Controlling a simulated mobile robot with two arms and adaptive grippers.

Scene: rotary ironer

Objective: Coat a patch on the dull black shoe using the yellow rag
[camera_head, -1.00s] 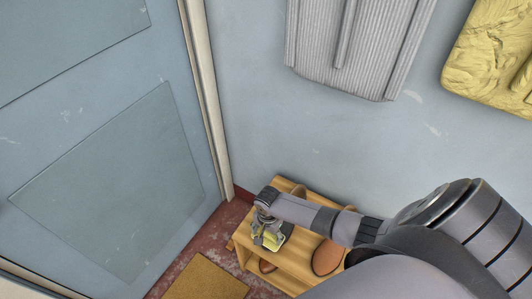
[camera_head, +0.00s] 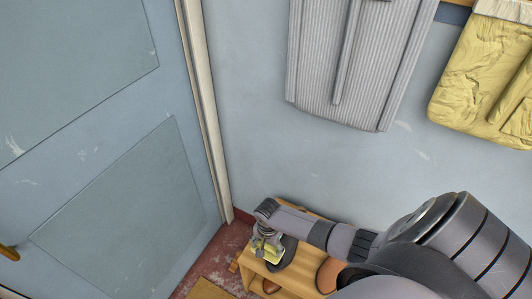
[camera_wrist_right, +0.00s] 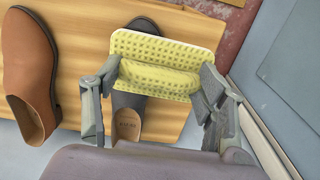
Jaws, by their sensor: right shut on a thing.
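The yellow rag (camera_wrist_right: 168,62) is a dimpled, folded cloth in the right wrist view. My right gripper (camera_wrist_right: 157,88) is shut on it, a finger at each side. The rag also shows in the head view (camera_head: 268,256). The dull black shoe (camera_wrist_right: 143,26) lies under the rag on the wooden rack; its dark toe shows beyond the rag and its tan insole on the near side. The rag hides its middle. I cannot tell whether rag and shoe touch. The shoe also shows right of the rag in the head view (camera_head: 287,252). My left gripper is not in view.
A brown shoe (camera_wrist_right: 28,65) stands left of the black shoe on the wooden rack (camera_wrist_right: 85,45). A blue door (camera_head: 120,190) is at the left. A grey ribbed garment (camera_head: 345,70) and a yellow one (camera_head: 485,85) hang on the wall above.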

